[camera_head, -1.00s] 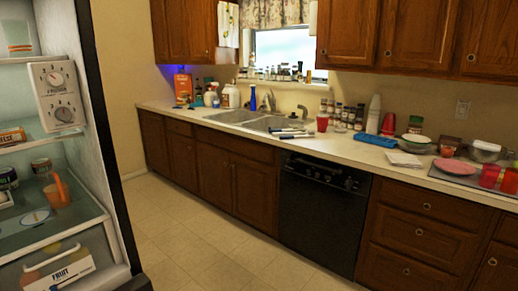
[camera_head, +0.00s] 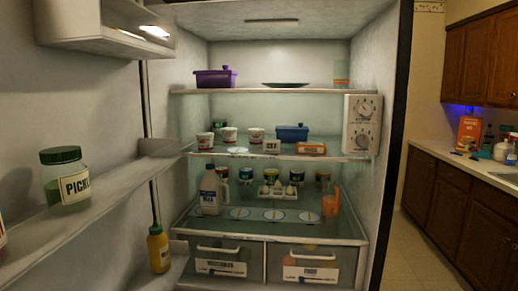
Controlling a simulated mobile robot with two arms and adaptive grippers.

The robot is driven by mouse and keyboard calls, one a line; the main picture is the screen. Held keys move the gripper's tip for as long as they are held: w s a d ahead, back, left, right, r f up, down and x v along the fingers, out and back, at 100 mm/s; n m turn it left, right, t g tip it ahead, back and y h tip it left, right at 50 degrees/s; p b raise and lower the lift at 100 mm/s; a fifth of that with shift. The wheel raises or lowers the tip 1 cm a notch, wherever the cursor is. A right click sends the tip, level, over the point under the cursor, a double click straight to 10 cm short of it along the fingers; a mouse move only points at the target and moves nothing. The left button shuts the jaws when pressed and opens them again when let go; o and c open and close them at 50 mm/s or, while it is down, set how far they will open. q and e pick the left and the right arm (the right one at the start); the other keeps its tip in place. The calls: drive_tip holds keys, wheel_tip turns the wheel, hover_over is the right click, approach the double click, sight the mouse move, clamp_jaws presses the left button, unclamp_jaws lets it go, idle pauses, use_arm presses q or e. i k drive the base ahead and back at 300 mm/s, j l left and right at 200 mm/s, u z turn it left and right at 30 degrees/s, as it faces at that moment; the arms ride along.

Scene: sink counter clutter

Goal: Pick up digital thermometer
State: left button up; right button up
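I cannot make out a digital thermometer for certain in the head view. A small pale upright block (camera_head: 271,146) with a dark mark stands on the middle shelf of the open fridge, too small to identify. A white control box with two dials (camera_head: 362,124) is on the fridge's right wall. Neither of my grippers is in view.
Shelves hold tubs, a milk jug (camera_head: 210,190) and an orange pitcher (camera_head: 331,203). Counter (camera_head: 440,156) and clear floor (camera_head: 415,255) are at right.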

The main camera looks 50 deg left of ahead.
sight(270, 147)
drive_tip(key=u, duration=1.55)
drive_tip(key=l, duration=0.1)
